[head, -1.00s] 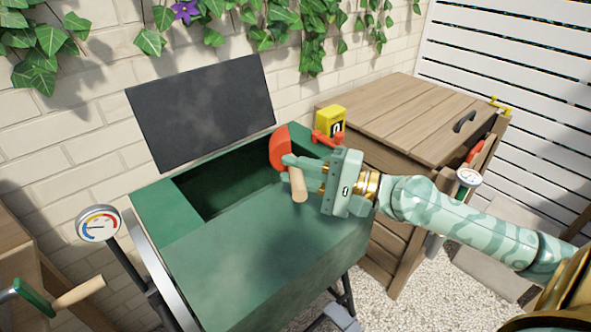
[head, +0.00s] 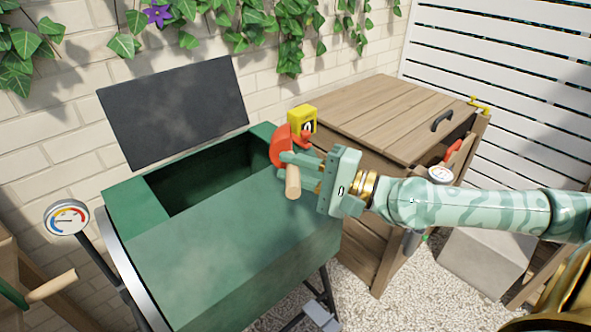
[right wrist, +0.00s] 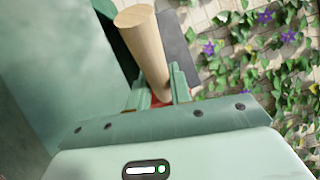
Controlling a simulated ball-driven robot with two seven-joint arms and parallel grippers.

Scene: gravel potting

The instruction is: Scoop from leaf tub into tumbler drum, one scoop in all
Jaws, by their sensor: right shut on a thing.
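The green tumbler drum (head: 225,225) stands in the middle of the head view with its dark opening uncovered and a black lid panel (head: 175,112) raised behind it. My right gripper (head: 291,172) is shut on the wooden handle of a red scoop (head: 282,148). The scoop is at the right end of the drum's opening in the picture, its bowl seen edge-on, so I cannot tell what it holds. In the right wrist view the pale handle (right wrist: 145,45) sits between the fingers. I cannot make out a leaf tub. My left gripper is not in view.
A wooden slatted bin (head: 385,115) with a closed lid stands right of the drum. A yellow box (head: 302,119) shows behind the scoop. A dial gauge (head: 67,218) is at the left, a wooden-handled tool (head: 50,286) below it. A grey block (head: 485,260) stands on gravel.

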